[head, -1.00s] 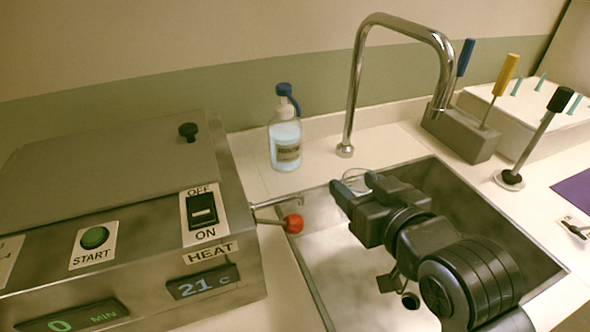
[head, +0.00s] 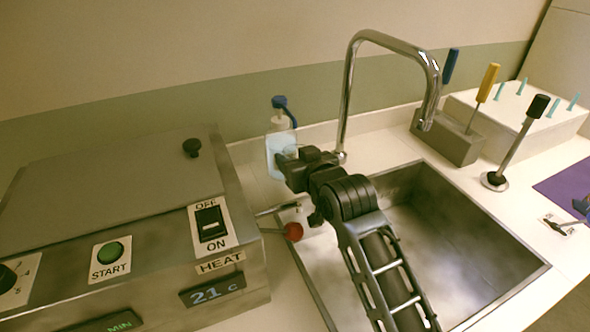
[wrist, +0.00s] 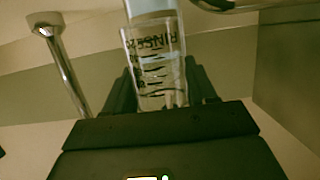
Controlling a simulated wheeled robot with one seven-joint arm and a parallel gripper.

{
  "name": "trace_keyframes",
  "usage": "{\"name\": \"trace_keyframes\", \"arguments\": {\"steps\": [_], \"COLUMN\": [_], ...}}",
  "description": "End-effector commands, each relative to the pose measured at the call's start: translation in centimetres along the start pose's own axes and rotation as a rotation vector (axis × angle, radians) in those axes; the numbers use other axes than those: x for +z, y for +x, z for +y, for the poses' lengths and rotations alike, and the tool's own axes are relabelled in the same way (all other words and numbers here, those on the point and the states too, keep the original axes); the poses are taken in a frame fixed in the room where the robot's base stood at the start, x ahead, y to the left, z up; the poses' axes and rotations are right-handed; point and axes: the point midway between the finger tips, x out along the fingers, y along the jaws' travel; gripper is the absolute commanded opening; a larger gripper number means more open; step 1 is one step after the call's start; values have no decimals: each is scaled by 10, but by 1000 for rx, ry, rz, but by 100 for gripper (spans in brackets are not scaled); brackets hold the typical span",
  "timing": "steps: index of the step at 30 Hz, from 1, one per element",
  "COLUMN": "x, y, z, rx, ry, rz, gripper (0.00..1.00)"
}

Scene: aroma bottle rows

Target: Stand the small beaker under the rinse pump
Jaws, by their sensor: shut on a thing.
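The rinse pump (head: 279,112) is a clear bottle of pale blue liquid with a blue pump head, standing on the counter behind the sink's left corner. My gripper (head: 284,162) is in front of it and hides its lower part and label. In the wrist view, my gripper (wrist: 160,85) is shut on the small beaker (wrist: 152,62), a clear glass with dark marks. The pump's bottle (wrist: 150,8) shows behind the beaker, and its lettering shows through the glass. The beaker is hard to make out in the head view. Whether beaker and bottle touch, I cannot tell.
The tall faucet (head: 350,90) rises just right of my gripper. The steel heater box (head: 130,215) stands at left, with a red-knobbed tap (head: 293,231) near my arm. The sink (head: 455,235) is open below. A tool block (head: 450,140) stands at right.

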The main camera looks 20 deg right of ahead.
Motion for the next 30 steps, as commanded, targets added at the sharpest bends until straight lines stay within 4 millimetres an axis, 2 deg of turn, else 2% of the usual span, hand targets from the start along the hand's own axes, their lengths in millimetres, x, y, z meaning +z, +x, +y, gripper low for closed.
{"name": "trace_keyframes", "arguments": {"steps": [8,12,30], "x": [33,37,49], "y": [9,15,18], "z": [0,0,0], "rx": [0,0,0], "ry": [0,0,-1], "rz": [-4,-1,-2], "gripper": [26,26,26]}}
